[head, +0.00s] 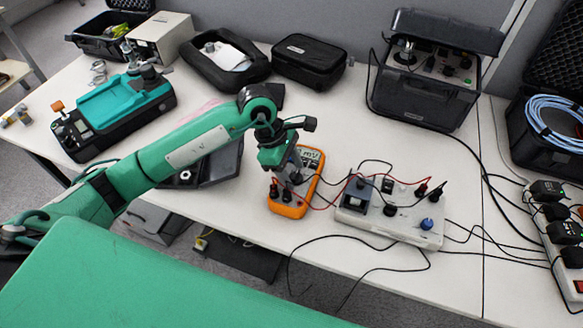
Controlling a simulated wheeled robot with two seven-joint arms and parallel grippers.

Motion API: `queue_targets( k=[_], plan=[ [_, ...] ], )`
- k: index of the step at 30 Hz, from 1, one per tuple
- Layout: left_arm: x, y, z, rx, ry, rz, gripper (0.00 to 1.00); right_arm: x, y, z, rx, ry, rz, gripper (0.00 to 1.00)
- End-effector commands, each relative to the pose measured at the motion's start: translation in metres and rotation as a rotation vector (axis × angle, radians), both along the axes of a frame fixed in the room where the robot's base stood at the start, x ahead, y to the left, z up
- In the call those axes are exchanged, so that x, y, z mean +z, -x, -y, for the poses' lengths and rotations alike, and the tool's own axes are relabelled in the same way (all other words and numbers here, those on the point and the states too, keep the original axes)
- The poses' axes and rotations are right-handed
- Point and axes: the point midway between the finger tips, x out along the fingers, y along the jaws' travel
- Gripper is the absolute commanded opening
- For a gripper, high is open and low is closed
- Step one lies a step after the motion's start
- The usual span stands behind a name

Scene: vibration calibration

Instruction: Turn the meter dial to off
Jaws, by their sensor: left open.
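An orange multimeter (289,208) lies face up on the white table in the head view, tilted a little in the picture. Its display end shows at the upper right, and leads plug into its lower left end. My left gripper (291,184) is open and sits over the middle of the meter, where the dial would be. The gripper covers the dial, so I cannot tell the dial's setting or whether the fingers touch it. My right gripper is not in the head view.
A grey box with a blue knob (427,224) stands right of the meter, joined by red and black leads. A calibrator case (424,92) stands behind it. Black cables hang over the front table edge. A teal-topped device (118,104) is at the left.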

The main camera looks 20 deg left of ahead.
Motion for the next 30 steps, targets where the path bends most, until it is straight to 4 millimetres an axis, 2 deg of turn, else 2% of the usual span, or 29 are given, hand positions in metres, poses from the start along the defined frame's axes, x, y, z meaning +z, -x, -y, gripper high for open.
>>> queue_targets(
  k=[2, 3, 9, 20, 30],
  plan=[
    [0.0, 0.0, 0.0, 0.0, 0.0, 0.0, 0.53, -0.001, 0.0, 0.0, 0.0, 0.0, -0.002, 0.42],
    [0.0, 0.0, 0.0, 0.0, 0.0, 0.0, 0.49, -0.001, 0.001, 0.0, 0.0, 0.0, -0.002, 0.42],
    [0.0, 0.0, 0.0, 0.0, 0.0, 0.0, 0.1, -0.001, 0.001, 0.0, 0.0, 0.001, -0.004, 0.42],
    [0.0, 0.001, 0.0, 0.051, 0.0, 0.002, 0.08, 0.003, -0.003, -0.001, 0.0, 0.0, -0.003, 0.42],
    [-0.001, 0.003, 0.001, 0.284, 0.002, 0.003, 0.08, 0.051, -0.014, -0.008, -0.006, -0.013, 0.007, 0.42]
  ],
)
